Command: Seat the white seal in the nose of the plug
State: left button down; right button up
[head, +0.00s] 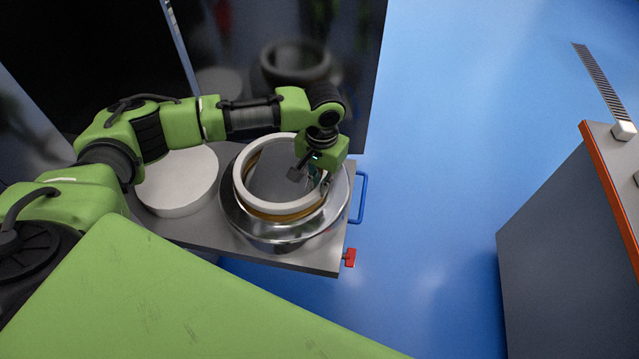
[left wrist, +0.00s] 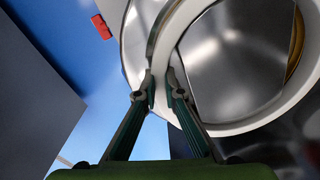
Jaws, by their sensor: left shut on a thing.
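The white seal (head: 243,190) is a wide ring over the top of the shiny metal plug (head: 285,232). A tan band (head: 262,214) shows just below it. My left gripper (head: 321,184) is shut on the seal's right-hand rim. In the left wrist view my left gripper (left wrist: 160,88) has a finger on each side of the white seal (left wrist: 245,124), with the plug's (left wrist: 135,45) bright metal behind. I cannot tell whether the seal touches the plug's nose or hangs slightly above it. My right gripper is not in view.
The plug stands on a grey cart top (head: 307,258) beside a white round block (head: 178,183). The cart has a blue handle (head: 362,197) and a red knob (head: 349,257). A dark glossy panel (head: 350,70) stands behind. Blue floor (head: 440,190) is clear to the right, before an orange-edged cabinet (head: 560,240).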

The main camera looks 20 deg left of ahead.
pick_arm(q)
jog(key=shift+f, duration=0.1)
jog(key=c, duration=2.4)
grip_release()
jog(key=r, duration=1.2)
jog(key=shift+d+r, duration=0.15)
jog(key=shift+d, duration=0.05)
